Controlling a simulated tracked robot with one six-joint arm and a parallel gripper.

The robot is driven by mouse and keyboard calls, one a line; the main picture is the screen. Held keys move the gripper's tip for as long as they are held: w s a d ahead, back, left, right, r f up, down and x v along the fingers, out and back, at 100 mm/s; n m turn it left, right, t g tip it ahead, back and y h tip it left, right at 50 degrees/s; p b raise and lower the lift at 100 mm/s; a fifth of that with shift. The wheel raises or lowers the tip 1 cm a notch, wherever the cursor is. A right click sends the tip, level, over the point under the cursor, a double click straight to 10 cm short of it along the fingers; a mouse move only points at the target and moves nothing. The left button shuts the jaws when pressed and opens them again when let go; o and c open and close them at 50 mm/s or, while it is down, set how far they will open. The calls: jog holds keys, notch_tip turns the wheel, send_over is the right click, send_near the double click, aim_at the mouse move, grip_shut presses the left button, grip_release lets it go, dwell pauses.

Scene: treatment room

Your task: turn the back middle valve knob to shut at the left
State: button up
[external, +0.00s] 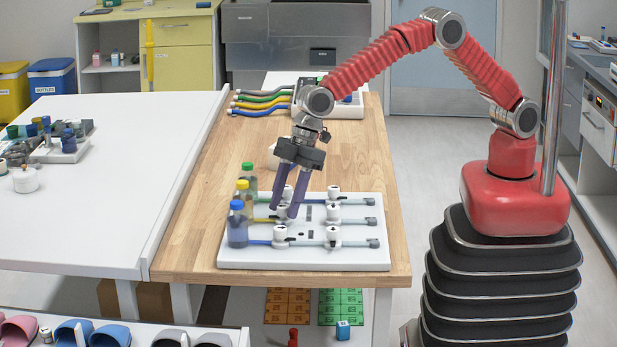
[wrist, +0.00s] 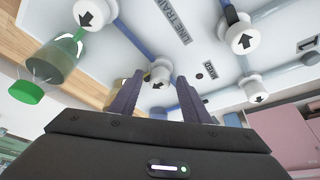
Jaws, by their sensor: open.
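The white valve board (external: 262,261) lies on the wooden table and bears two columns of white knobs on coloured lines. The middle-row knob on the bottle side (external: 282,209) is partly hidden by my fingers. In the wrist view this knob (wrist: 160,71) shows a dark arrow pointing down and left. My gripper (external: 285,212) points down over this knob with its purple fingers open. In the wrist view my gripper (wrist: 159,76) has one finger on each side of the knob. I cannot tell whether the fingers touch it.
Blue-capped (external: 237,226), yellow-capped (external: 242,195) and green-capped (external: 250,178) bottles stand close at the board's left. Other knobs, such as the front left one (external: 280,238) and the middle right one (external: 334,212), are near.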

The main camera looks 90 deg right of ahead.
jog(key=shift+c, duration=0.3)
jog(key=c, duration=1)
